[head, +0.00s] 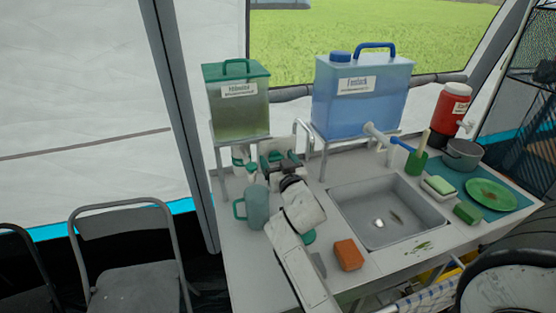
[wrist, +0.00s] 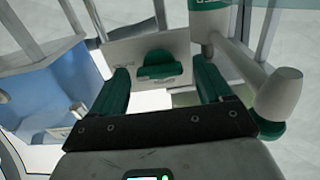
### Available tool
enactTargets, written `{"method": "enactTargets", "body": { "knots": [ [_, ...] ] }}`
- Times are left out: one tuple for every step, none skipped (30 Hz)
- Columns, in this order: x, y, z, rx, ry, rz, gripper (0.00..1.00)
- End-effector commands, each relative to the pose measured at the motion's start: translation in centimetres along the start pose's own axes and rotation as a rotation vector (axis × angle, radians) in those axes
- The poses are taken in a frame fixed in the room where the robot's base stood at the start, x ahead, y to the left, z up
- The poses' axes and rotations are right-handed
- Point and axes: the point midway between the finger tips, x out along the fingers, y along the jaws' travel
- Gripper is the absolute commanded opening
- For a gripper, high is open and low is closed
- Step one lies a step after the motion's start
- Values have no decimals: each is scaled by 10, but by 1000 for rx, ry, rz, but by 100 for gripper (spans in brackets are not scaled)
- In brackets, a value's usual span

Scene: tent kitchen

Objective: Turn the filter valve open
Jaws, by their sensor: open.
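A green handle (wrist: 158,66) sits on a pale plate (wrist: 125,55) in the wrist view; it looks like the valve. My gripper (wrist: 162,76) is open, its two green fingers on either side of the plate and handle. I cannot tell whether they touch. In the head view my gripper (head: 277,160) is beneath and between the two tanks, near the stand of the green-lidded tank (head: 238,115). White and green fittings (head: 240,157) show under that tank. The valve handle is not clear in the head view, as my gripper and arm cover that area.
A blue tank (head: 360,95) stands on a rack to the right. A teal mug (head: 257,208) is close to my arm. A sink (head: 385,205), orange sponge (head: 349,254), green plate (head: 491,193) and pot (head: 462,154) are on the counter. In the wrist view a white knobbed pipe (wrist: 278,94) is close to the right finger.

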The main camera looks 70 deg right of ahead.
Motion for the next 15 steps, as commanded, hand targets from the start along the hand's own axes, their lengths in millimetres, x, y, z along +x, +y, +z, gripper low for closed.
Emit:
{"method": "enactTargets", "body": {
  "knots": [
    [1,0,0,0,0,0,79],
    [1,0,0,0,0,0,79],
    [1,0,0,0,0,0,79],
    [1,0,0,0,0,0,79],
    [1,0,0,0,0,0,79],
    [1,0,0,0,0,0,79],
    [0,0,0,0,0,0,79],
    [0,0,0,0,0,0,76],
    [0,0,0,0,0,0,72],
    [0,0,0,0,0,0,69],
    [0,0,0,0,0,0,66],
    [0,0,0,0,0,0,62],
    [0,0,0,0,0,0,60],
    [0,0,0,0,0,0,57],
    [0,0,0,0,0,0,53]
  ]
}}
